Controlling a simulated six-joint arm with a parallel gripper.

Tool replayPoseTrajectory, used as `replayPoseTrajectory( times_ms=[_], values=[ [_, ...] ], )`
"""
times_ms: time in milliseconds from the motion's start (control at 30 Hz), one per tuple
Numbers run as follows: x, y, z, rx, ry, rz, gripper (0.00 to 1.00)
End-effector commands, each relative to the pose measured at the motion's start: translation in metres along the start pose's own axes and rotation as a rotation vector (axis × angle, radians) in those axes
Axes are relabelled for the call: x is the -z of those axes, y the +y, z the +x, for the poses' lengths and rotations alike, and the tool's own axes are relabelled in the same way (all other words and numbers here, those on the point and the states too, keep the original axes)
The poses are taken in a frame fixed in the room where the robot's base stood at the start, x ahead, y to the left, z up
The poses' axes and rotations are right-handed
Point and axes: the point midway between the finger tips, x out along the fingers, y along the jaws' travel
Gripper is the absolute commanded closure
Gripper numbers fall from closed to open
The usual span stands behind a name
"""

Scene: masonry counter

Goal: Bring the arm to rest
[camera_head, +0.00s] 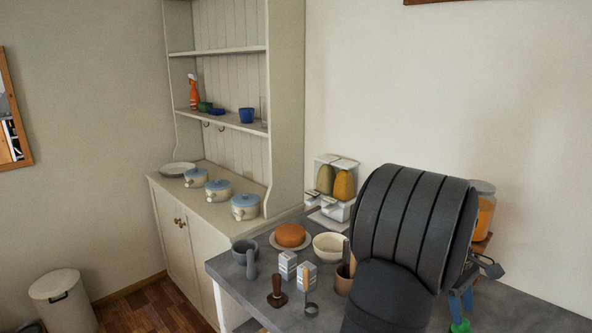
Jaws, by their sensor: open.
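My dark grey arm rises large at the right of the head view, over the counter (236,268). Beyond its right edge, grey linkage and blue, green-tipped parts show, which appear to be my gripper (463,303). It is open, and I see nothing held between its jaws. My arm hides part of it, and its height above the counter cannot be told.
Left of my arm stand an orange cake (290,235), a cream bowl (331,246), a grey mortar (243,249), small cartons (287,266) and a dispenser (338,205). An orange jar (485,213) stands behind my arm. A hutch (290,110) holds lidded pots (218,191).

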Motion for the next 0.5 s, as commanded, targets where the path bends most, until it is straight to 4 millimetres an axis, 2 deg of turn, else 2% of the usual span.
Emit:
replayPoseTrajectory(
  times_ms=[100,200,500],
  values=[
    [0.000,0.000,0.018,0.003,-0.001,0.001,0.59],
    [0.000,0.000,0.027,0.002,0.000,0.001,0.59],
    [-0.002,0.000,0.026,0.000,0.000,0.001,0.59]
  ],
)
